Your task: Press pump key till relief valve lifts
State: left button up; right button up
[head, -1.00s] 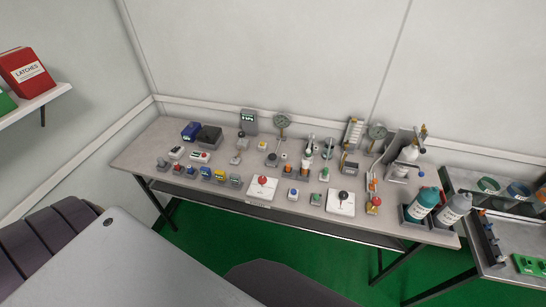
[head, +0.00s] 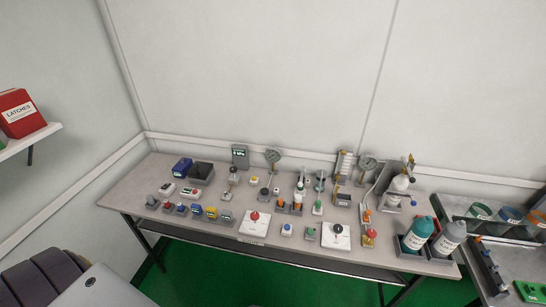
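A grey bench (head: 135,195) against the back wall carries many small testers. At its back right are a round gauge (head: 367,164), a clear graduated column (head: 344,163) and a grey stand with a white vessel (head: 400,184). A red-and-yellow knob piece (head: 370,236) stands in front of them. Another gauge (head: 273,157) stands at the back middle beside a small display (head: 240,156). Small keys such as a blue one (head: 287,229) sit along the front. Which part is the pump key or the relief valve is too small to tell. Neither gripper is in view.
Teal (head: 418,233) and grey (head: 449,238) bottles stand at the bench's right end. A second table (head: 520,261) with rings is at far right. A grey surface (head: 95,289) and dark seat (head: 40,280) fill the lower left. Green floor (head: 215,272) shows in front of the bench.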

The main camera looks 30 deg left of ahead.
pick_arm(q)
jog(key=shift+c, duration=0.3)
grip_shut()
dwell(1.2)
